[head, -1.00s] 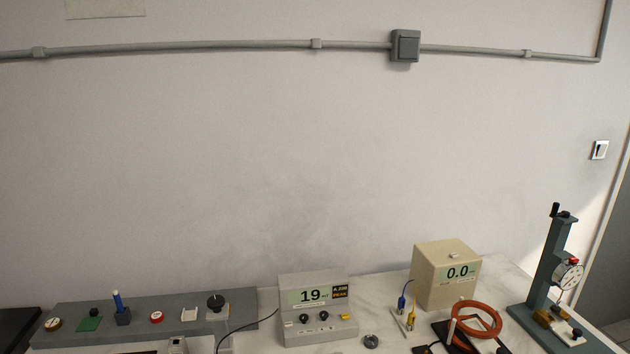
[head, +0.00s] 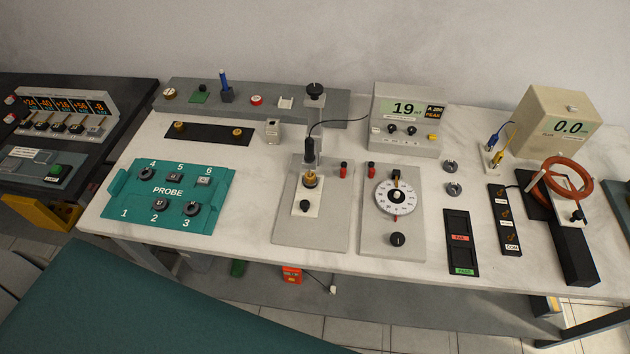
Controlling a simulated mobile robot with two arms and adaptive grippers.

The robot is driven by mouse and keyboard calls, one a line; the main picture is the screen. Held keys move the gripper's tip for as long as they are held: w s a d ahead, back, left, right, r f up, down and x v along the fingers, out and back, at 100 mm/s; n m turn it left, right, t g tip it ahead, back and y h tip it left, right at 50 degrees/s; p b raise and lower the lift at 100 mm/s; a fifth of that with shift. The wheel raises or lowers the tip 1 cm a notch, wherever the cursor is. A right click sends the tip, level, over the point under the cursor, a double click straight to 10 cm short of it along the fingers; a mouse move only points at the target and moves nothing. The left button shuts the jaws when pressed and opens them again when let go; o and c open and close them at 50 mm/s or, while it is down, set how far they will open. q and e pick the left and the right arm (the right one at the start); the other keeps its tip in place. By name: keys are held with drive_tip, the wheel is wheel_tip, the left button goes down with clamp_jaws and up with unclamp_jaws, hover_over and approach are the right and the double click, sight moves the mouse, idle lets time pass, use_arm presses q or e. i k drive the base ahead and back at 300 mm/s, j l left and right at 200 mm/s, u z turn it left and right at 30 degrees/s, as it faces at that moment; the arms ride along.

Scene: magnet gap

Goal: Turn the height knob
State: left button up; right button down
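Several black knobs show in the head view, and none carries a readable height label. Another knob (head: 397,239) is on the grey panel below a round white dial (head: 396,197). The meter (head: 408,117) behind reads 19 and has two small knobs. Neither of my grippers is in view.
A teal tray marked PROBE (head: 211,213) lies at the left of the white table (head: 259,262). A beige box (head: 555,120) reading 0.0 and an orange coil (head: 568,183) stand right. Black FAIL and PASS trays (head: 460,255) lie near the front edge.

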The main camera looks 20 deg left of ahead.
sight(314, 89)
drive_tip(key=k+j+z, duration=0.15)
drive_tip(key=j+z, duration=0.2)
drive_tip(key=k+j+z, duration=0.2)
drive_tip(key=j+z, duration=0.15)
